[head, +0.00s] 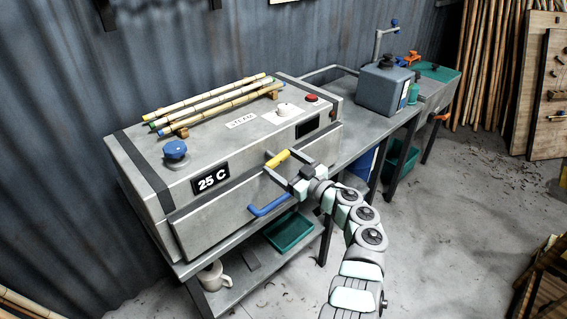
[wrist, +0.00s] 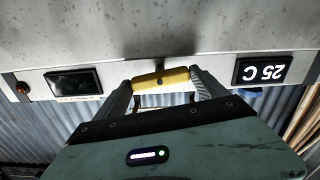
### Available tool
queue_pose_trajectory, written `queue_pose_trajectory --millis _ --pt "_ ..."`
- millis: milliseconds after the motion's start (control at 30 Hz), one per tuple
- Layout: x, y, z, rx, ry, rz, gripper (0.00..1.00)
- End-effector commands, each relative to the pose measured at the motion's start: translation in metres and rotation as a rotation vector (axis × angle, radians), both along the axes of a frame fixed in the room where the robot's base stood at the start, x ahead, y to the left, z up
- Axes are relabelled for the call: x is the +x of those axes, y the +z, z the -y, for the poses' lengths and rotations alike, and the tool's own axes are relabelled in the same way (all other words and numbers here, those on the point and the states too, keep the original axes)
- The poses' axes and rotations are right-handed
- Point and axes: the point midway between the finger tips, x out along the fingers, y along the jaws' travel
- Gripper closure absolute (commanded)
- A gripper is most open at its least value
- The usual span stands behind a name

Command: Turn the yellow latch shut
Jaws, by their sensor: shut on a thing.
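The yellow latch (head: 278,158) is on the front of the grey steam box (head: 225,205), above the door's blue handle (head: 270,206). It lies tilted, its right end higher in the head view. My gripper (head: 291,172) is at the latch. In the wrist view the latch (wrist: 161,77) lies crosswise between my two fingers (wrist: 161,82), which are shut on its ends. The latch's pivot is partly hidden in the head view. The box door looks closed against the front.
Several bamboo poles (head: 205,103) lie on top of the box, near a blue knob (head: 175,150) and a red button (head: 311,98). A display (head: 210,179) reads 25 C. A grey-blue jug (head: 383,88) stands on the bench to the right. A green bin (head: 288,232) sits below.

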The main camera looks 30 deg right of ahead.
Motion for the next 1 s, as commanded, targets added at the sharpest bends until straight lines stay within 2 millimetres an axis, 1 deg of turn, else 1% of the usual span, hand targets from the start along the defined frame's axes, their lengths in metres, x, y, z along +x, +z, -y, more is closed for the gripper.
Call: queue_pose_trajectory --millis 1000 --pt "0.0002 -0.0030 -0.0002 -0.913 0.000 0.273 0.59"
